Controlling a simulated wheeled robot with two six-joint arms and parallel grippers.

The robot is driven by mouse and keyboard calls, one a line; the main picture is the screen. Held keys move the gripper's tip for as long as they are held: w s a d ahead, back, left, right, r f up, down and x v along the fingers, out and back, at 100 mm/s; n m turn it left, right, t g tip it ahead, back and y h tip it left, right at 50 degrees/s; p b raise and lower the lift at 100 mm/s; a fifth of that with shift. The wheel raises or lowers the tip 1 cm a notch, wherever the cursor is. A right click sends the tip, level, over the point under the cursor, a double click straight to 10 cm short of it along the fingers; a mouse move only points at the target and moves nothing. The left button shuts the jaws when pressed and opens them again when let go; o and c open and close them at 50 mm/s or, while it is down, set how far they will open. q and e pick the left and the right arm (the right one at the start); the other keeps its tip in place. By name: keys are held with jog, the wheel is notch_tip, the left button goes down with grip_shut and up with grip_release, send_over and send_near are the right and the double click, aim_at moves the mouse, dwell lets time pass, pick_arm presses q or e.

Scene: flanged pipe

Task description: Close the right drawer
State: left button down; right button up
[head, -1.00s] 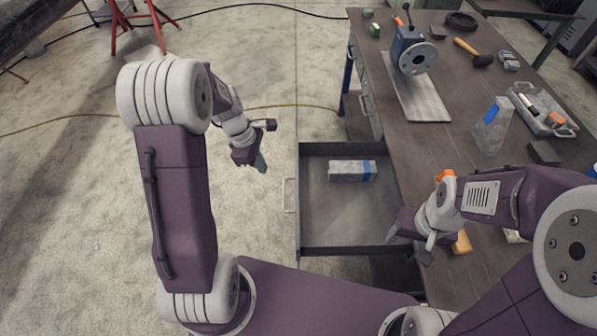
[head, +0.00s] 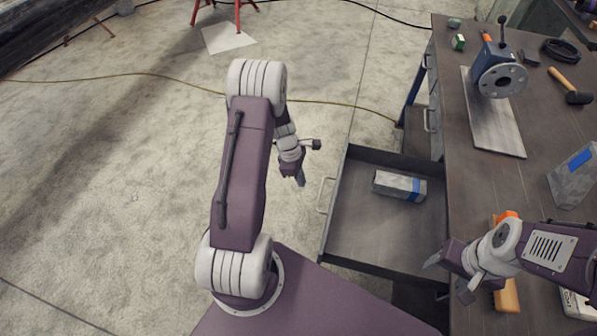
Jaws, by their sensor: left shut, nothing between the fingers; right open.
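The right drawer (head: 372,236) of the workbench is pulled out, with its open tray facing up. Its handle (head: 326,196) is on the left front face. A grey block with a blue band (head: 399,187) lies inside the drawer. My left gripper (head: 301,180) is shut and empty, in front of the drawer face, a little left of the handle and apart from it in the picture. My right gripper (head: 448,276) is open, over the near right corner of the drawer by the bench edge, with nothing seen between its fingers.
Another closed drawer is farther back.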

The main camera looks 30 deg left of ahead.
pick_arm(q)
jog(key=shift+w+d+f, duration=0.2)
jog(key=shift+d+f, duration=0.15)
jog(key=shift+d, duration=0.35)
jog(key=shift+w+d+f, duration=0.2)
jog(key=shift+d+f, duration=0.2)
jog(key=shift+d, duration=0.3)
jog(key=shift+w+d+f, duration=0.2)
jog(key=shift+d+f, duration=0.15)
jog(key=shift+d, duration=0.35)
pick_arm(e)
jog(key=shift+w, duration=0.1)
pick_arm(q)
jog(key=shift+d, duration=0.15)
